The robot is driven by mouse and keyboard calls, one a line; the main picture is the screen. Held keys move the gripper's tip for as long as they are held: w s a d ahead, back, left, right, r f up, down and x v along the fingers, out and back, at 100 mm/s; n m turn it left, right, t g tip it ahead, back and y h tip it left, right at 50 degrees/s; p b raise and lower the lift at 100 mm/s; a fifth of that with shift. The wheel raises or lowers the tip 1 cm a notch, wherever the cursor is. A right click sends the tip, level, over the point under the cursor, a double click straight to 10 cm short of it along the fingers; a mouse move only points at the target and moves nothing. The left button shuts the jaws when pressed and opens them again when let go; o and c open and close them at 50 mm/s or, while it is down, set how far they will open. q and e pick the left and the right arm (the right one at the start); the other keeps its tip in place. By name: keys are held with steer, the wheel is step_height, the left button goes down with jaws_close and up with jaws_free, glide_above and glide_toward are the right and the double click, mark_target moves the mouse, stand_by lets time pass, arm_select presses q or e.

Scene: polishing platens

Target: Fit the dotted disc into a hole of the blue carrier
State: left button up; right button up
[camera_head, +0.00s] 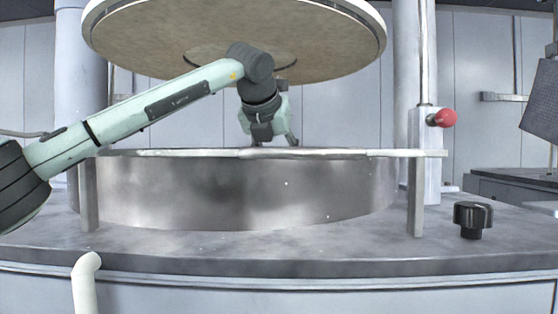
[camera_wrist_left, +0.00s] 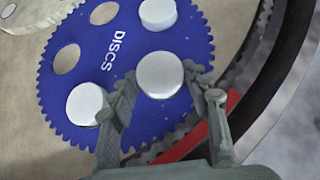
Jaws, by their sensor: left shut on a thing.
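The blue toothed carrier (camera_wrist_left: 188,108), lettered "DISCS", lies flat on a beige surface in the left wrist view. Its far left part has two open holes showing beige. Pale discs sit at its top (camera_wrist_left: 158,13) and lower left (camera_wrist_left: 85,102). My left gripper (camera_wrist_left: 162,78) is shut on a pale round disc (camera_wrist_left: 160,75) over the carrier's right part. No dots can be made out on this disc. I cannot tell whether it is raised or seated in a hole. In the head view my left gripper (camera_head: 272,141) points down behind the front rim, which hides the carrier. My right gripper is not in view.
A large round upper plate (camera_head: 150,45) hangs above my arm. A metal tub wall (camera_head: 240,190) with a front bar (camera_head: 350,153) stands before the gripper. A red strip (camera_wrist_left: 210,125) and dark curved rim (camera_wrist_left: 285,85) lie near it. A black knob (camera_head: 473,217) is at right.

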arm_select(q)
steer(key=shift+f, duration=0.25)
steer(key=o, duration=1.2)
steer(key=shift+o, duration=0.2)
steer(key=v, duration=1.2)
